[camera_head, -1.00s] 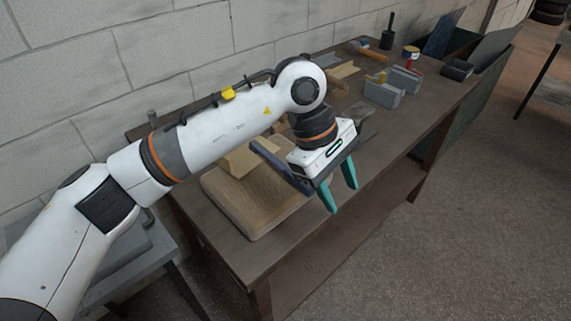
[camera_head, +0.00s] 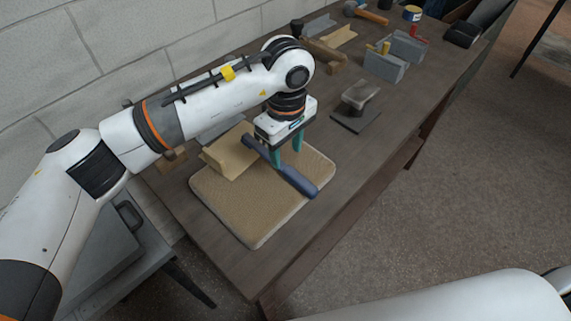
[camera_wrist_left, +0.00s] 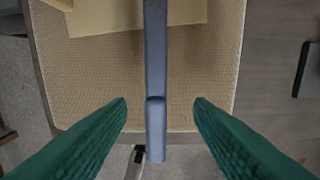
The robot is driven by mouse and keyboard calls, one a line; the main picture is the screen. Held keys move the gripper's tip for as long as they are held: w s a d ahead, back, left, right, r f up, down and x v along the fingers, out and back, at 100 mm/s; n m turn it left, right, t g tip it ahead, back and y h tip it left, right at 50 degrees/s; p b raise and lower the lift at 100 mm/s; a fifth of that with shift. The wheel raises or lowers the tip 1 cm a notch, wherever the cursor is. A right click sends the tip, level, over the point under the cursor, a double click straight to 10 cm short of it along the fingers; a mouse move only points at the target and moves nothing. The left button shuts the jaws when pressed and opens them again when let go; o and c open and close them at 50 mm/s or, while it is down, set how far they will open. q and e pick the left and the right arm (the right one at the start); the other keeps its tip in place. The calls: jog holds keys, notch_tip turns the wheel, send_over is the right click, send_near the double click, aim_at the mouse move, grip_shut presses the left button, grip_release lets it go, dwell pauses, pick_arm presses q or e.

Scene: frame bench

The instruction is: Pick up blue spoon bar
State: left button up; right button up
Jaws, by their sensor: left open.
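The blue spoon bar (camera_head: 298,180) lies on a tan woven mat (camera_head: 232,208) on the bench. Its far end reaches beside a tan angled piece and passes under my gripper. In the left wrist view the bar (camera_wrist_left: 156,60) runs lengthwise down the middle of the picture. My left gripper (camera_head: 286,158) is open above the bar, pointing down. In the left wrist view its green fingers (camera_wrist_left: 160,104) stand on either side of the bar, with clear gaps and nothing held. My right gripper is not in view.
A tan angled piece (camera_head: 229,152) sits on the mat's back left. A dark plate with a block (camera_head: 358,105) stands to the right. Grey bins (camera_head: 385,66), a hammer (camera_head: 368,14) and a can (camera_head: 412,13) are farther along the bench. A brick wall runs behind.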

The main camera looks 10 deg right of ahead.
aim_at(286, 166)
pick_arm(q)
jog(key=shift+s+f+p, duration=0.25)
jog(key=shift+f+p, duration=0.55)
jog(key=shift+f, duration=0.1)
notch_tip(286, 166, down, 2)
jog(key=shift+a+f+p, duration=0.1)
jog(key=shift+f+p, duration=0.15)
jog(key=shift+p, duration=0.15)
jog(key=shift+f, duration=0.45)
jog(key=c, duration=0.9)
grip_shut()
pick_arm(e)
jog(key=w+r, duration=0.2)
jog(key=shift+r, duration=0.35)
